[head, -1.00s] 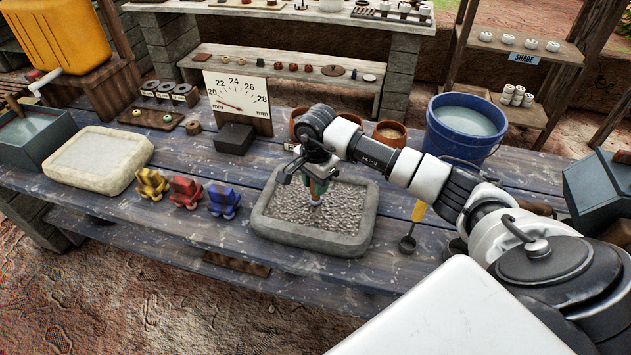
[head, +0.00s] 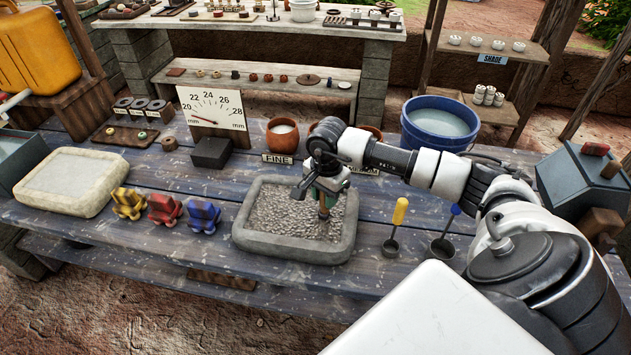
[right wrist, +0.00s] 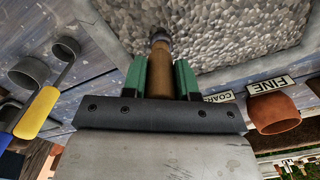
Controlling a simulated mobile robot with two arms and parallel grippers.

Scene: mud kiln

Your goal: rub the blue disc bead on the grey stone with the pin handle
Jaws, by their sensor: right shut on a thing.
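The grey stone (head: 290,247) is a shallow block with a rough, pebbly bed inside a raised rim, on the blue plank table. My right gripper (head: 325,192) is above the right part of this bed. Its green fingers are shut on the brown pin handle (right wrist: 159,82), which points down at the bed. The handle's lower end has a dark collar and reaches to or just above the pebbles; contact cannot be told. The blue disc bead cannot be made out clearly at the tip. My left gripper is not in view.
Yellow (head: 128,203), red (head: 164,210) and blue (head: 202,216) holders stand left of the stone. A pale slab (head: 70,180) lies farther left. Yellow-handled (head: 397,222) and blue-handled (head: 447,235) scoops lie right. Clay pots (head: 282,138) and a blue bucket (head: 438,122) stand behind.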

